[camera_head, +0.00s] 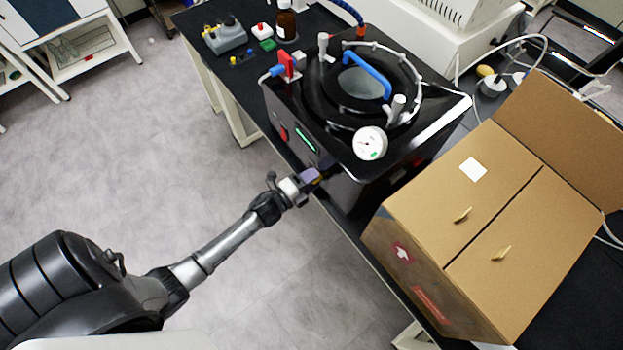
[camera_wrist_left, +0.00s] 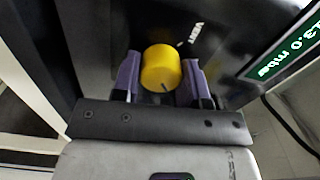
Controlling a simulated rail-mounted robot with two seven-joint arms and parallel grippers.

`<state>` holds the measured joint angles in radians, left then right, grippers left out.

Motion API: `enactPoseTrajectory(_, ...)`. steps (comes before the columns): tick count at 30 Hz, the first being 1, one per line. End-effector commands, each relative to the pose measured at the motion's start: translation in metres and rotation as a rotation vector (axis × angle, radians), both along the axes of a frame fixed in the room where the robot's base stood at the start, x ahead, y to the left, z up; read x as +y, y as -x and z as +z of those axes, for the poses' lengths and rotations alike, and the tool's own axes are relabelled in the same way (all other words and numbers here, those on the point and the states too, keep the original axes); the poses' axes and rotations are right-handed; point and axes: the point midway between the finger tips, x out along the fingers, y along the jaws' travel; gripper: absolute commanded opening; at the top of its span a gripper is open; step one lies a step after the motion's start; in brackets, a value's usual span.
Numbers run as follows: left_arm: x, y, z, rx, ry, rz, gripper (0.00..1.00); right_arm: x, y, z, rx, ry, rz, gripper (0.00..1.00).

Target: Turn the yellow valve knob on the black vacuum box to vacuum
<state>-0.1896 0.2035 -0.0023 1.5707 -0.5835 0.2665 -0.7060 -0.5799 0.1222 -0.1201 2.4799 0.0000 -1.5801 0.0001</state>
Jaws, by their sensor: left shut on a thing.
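The black vacuum box (camera_head: 345,185) stands on the dark bench in the head view, with a round lid, a blue handle (camera_head: 368,72) and a white dial gauge (camera_head: 370,143) on top. My left gripper (camera_head: 312,175) is at its front face in the head view. In the left wrist view the yellow valve knob (camera_wrist_left: 161,67) sits between the purple fingers of my left gripper (camera_wrist_left: 160,75), which is shut on it. A dark mark shows low on the knob. A white label (camera_wrist_left: 196,33), too blurred to read, is beside it. My right gripper is not in view.
A green lit display (camera_wrist_left: 283,49) is to the right of the knob in the wrist view. A large cardboard box (camera_head: 480,230) stands close to the right of the vacuum box. A grey rack (camera_head: 225,37) and a brown bottle (camera_head: 287,22) stand behind.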

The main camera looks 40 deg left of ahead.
Motion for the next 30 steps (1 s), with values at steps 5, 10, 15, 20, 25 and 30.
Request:
enactPoseTrajectory(5, -0.0001, 0.0001, -0.0011, -0.017, -0.088, 0.000, 0.16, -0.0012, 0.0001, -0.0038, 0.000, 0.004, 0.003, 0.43)
enactPoseTrajectory(10, -0.0002, 0.0001, -0.0008, -0.027, -0.140, 0.000, 0.16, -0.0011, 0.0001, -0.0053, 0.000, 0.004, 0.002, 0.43)
enactPoseTrajectory(15, -0.0001, 0.0001, -0.0006, -0.032, -0.167, 0.000, 0.16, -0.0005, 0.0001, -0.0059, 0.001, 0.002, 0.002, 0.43)
enactPoseTrajectory(20, -0.0001, 0.0001, -0.0005, -0.032, -0.174, 0.000, 0.16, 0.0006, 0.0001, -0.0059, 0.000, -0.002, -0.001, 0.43)
enactPoseTrajectory(25, -0.0001, 0.0000, -0.0004, -0.033, -0.175, 0.000, 0.16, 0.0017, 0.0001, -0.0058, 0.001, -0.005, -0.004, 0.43)
enactPoseTrajectory(30, 0.0000, 0.0000, -0.0004, -0.033, -0.174, 0.000, 0.44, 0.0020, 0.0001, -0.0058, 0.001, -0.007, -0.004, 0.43)
